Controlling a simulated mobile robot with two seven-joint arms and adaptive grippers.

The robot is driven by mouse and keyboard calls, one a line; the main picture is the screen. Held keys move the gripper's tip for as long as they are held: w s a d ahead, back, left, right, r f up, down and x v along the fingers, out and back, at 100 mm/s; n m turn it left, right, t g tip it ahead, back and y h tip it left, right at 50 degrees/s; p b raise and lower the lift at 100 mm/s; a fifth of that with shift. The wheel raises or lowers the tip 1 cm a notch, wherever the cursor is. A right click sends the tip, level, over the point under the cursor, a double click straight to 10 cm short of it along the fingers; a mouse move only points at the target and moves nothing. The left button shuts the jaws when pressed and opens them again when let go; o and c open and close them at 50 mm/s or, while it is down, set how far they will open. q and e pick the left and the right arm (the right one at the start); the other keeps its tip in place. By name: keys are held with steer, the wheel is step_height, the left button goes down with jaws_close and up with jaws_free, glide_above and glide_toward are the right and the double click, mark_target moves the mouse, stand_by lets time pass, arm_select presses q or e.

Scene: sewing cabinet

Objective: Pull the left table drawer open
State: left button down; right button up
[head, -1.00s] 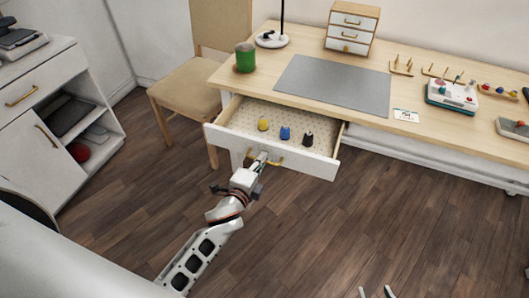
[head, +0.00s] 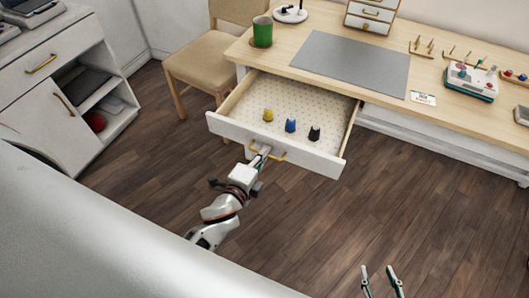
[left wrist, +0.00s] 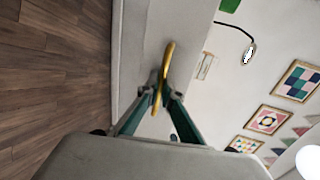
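The left table drawer (head: 245,136) is pulled well out from under the desk in the head view. A yellow spool (head: 268,115), a blue spool (head: 290,125) and a black spool (head: 314,133) stand on its dotted bottom. My left gripper (head: 261,153) is at the drawer front, its fingers shut on the brass handle (head: 281,156). The left wrist view shows the handle (left wrist: 167,62) between the two fingertips (left wrist: 159,95). My right gripper (head: 381,273) is at the bottom edge of the head view, its fingers apart and empty.
The desk (head: 262,66) carries a green cup (head: 262,32), a grey mat (head: 350,62) and a small drawer box (head: 371,14). A chair (head: 205,66) stands left of the drawer. A white cabinet (head: 60,95) is at far left. The floor before the drawer is clear.

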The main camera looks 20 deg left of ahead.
arm_select(q)
steer(key=c, duration=2.6)
jaws_free()
steer(key=shift+o, duration=0.2)
steer(key=shift+s, duration=0.15)
steer(key=v, duration=1.1)
steer(key=shift+s, duration=0.35)
steer(key=shift+r, duration=0.1)
